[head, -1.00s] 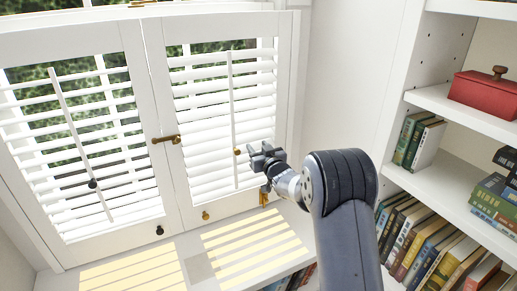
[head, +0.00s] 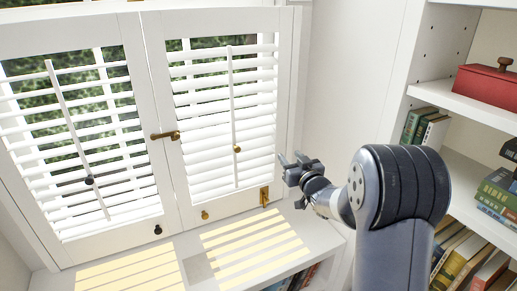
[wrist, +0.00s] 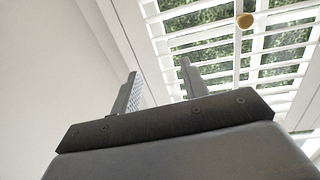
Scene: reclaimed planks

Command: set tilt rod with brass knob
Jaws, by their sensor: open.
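The right shutter panel carries a white vertical tilt rod (head: 232,110) with a brass knob (head: 237,149) on its lower half. The left panel has a slightly slanted white rod (head: 75,135) with a dark knob (head: 90,181). My gripper (head: 290,161) is open and empty, to the right of the brass knob and apart from it, near the right panel's outer frame. In the wrist view my two fingers (wrist: 160,85) stand apart with nothing between them. The brass knob (wrist: 245,20) shows there at the top, right of the fingers.
A brass latch (head: 165,135) sits where the panels meet. Small knobs, one dark (head: 158,230) and one brass (head: 205,215), and a brass catch (head: 264,196) lie along the bottom. A bookshelf with a red box (head: 487,86) stands at right, close to my arm.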

